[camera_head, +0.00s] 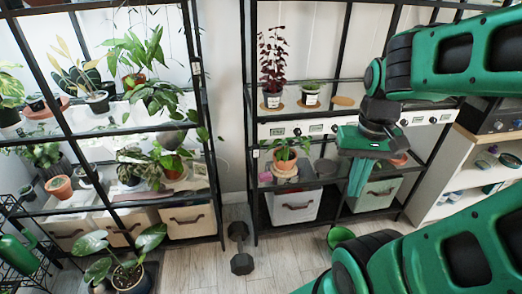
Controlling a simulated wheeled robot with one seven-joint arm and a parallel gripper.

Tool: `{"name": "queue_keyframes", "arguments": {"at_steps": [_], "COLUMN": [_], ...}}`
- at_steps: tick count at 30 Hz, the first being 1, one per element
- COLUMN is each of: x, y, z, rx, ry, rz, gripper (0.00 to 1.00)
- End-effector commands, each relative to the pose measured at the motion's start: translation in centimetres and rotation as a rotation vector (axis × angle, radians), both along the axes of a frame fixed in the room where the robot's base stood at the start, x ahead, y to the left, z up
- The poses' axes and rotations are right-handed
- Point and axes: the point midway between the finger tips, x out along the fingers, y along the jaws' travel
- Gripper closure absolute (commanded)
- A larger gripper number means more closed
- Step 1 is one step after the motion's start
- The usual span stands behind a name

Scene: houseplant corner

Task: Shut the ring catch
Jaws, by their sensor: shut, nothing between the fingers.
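My gripper (358,180) hangs from my green arm in front of the right-hand black rack, its fingers pointing down. It is shut, with nothing seen between the fingers. Behind it are the rack's middle shelf and a lidded green-grey bin (375,195). I cannot make out a ring catch in this view; it may be hidden behind my arm or too small to tell. A white strip (290,129) with several small dark fittings runs along the rack above and behind the gripper; what the fittings are is unclear.
A potted plant (285,160) stands left of the gripper on the middle shelf. A white bin (293,207) is below it. A black dumbbell (241,250) lies on the floor between the racks. A pale shelf unit (447,180) stands at right.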

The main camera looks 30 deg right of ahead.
Motion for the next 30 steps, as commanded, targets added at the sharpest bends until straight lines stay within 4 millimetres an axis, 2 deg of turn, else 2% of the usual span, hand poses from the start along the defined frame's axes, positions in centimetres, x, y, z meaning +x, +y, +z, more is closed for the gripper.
{"name": "queue_keyframes", "arguments": {"at_steps": [9,11,14,17,30], "x": [0.0,-1.0,-0.5,1.0,8.5], "y": [0.0,0.0,-0.4,-0.4,-4.6], "z": [0.0,0.4,0.0,-0.9,-7.4], "rx": [-0.001,-0.002,-0.013,-0.039,-0.346], "ry": [0.001,-0.009,0.009,0.044,0.169], "rz": [-0.001,-0.005,-0.037,-0.095,-0.438], "gripper": [1.0,1.0,1.0,1.0,1.0]}}
